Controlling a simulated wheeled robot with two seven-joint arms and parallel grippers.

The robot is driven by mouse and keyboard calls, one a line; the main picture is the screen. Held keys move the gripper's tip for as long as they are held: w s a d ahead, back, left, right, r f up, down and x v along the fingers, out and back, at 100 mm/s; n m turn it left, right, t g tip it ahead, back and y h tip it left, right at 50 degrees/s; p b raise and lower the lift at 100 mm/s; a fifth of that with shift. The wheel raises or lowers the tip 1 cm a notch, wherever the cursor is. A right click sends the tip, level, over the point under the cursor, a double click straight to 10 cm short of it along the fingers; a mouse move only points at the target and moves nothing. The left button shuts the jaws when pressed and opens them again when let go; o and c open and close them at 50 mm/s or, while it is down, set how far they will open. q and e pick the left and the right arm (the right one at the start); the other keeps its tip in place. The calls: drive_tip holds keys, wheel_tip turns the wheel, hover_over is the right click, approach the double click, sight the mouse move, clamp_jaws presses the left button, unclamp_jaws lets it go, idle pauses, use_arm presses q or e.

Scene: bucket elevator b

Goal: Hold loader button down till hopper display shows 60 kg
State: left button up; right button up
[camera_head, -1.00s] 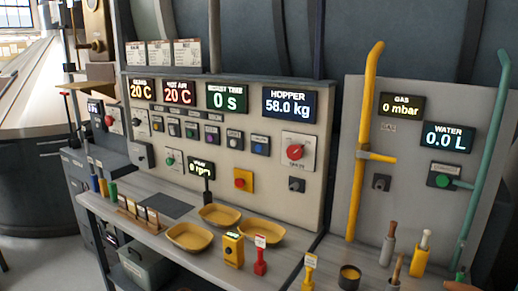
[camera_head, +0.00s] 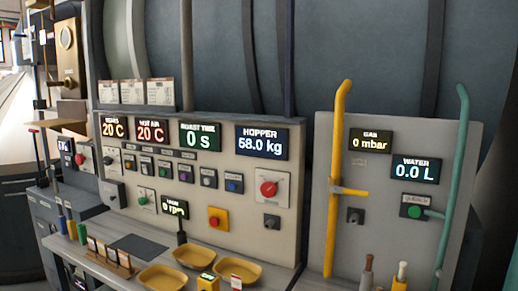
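The hopper display (camera_head: 262,143) on the pale control panel reads 58.0 kg. Below the displays is a row of small push buttons, including a blue button (camera_head: 234,183) beneath the left side of the hopper display. Their labels are too small to read, so I cannot tell which is the loader button. No button is seen being pressed. Neither of my grippers is in view.
A red rotary switch (camera_head: 268,189) and a red button on a yellow plate (camera_head: 218,219) sit on the panel. Yellow trays (camera_head: 162,277) stand on the bench below. A yellow pipe (camera_head: 338,180) and a teal pipe (camera_head: 463,190) rise at right.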

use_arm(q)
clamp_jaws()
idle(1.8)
